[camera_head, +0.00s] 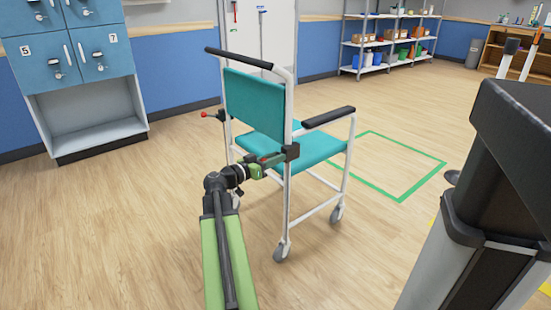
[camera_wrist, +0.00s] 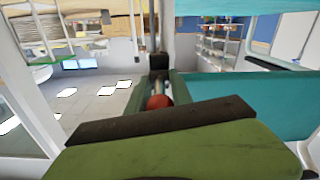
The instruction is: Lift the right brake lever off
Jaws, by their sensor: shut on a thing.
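A wheeled chair has a teal seat (camera_head: 290,147) and backrest on a white frame. The right brake lever has a red knob (camera_wrist: 159,102) and a short rod running to a black bracket (camera_head: 291,151) on the chair's rear upright. My gripper (camera_head: 266,164) is at this bracket, behind the chair, shut on the right brake lever. In the wrist view the knob sits between my fingers, close to the palm, and the rod points away to the bracket. The lever is mostly hidden by my gripper in the head view. The other brake lever (camera_head: 210,115) sticks out left with a red knob.
The chair's black push handle (camera_head: 238,58) and armrest (camera_head: 328,117) are above my gripper. A green floor square (camera_head: 400,180) lies beyond the chair. Blue lockers (camera_head: 65,55) stand at the left, shelves (camera_head: 390,40) at the back. Floor left of my arm is clear.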

